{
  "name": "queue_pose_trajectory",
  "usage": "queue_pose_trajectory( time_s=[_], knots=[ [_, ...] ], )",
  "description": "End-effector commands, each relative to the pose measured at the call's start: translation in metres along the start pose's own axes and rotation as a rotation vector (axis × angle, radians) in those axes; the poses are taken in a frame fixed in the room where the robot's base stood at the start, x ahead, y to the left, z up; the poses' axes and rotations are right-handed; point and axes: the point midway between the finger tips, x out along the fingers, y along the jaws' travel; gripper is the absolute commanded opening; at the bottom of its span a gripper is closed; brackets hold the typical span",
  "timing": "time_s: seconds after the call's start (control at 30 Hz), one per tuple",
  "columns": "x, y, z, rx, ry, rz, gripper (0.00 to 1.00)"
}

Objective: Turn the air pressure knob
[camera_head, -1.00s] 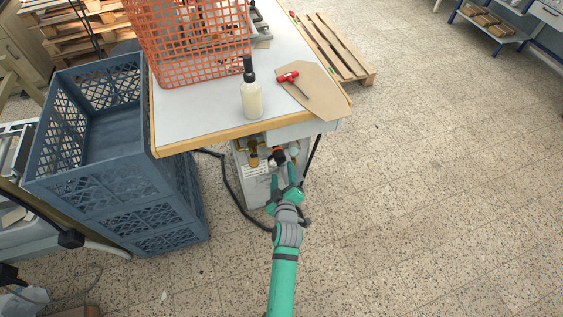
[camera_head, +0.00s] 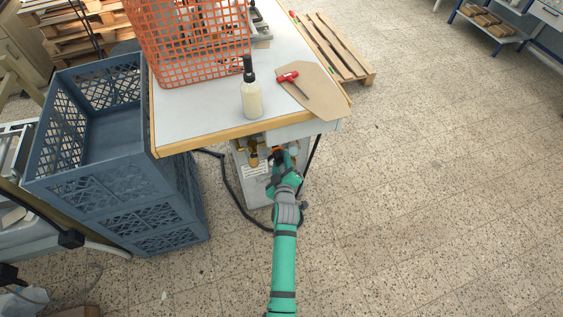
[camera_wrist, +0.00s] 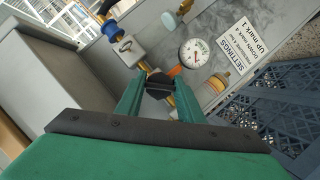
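The air pressure knob (camera_wrist: 158,84) is dark and round, and sits beside an orange fitting (camera_wrist: 174,71) and a round white dial gauge (camera_wrist: 194,52) in the wrist view. My gripper (camera_wrist: 159,86) has one green finger on each side of the knob, with the knob filling the space between the fingertips. I cannot tell whether the fingers press on it. In the head view my gripper (camera_head: 274,170) is at the valve unit below the table's front edge, and it largely hides the knob there.
A settings label (camera_wrist: 236,52) is on the grey panel. Brass fittings (camera_head: 253,155) are left of my gripper, under the table (camera_head: 190,125). Blue crates (camera_head: 130,190) stand at the left.

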Motion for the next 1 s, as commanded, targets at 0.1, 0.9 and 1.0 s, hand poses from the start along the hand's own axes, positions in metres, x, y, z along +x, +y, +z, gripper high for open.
queue_pose_trajectory(
  time_s=[0.1,0.9,1.0],
  knots=[
    [-0.0001,-0.0001,0.0001,0.000,0.000,0.000,0.12],
    [-0.0001,0.0002,-0.0001,0.382,0.000,-0.159,0.12],
    [0.0001,0.0002,-0.0003,0.471,0.001,-0.195,0.12]
  ],
)
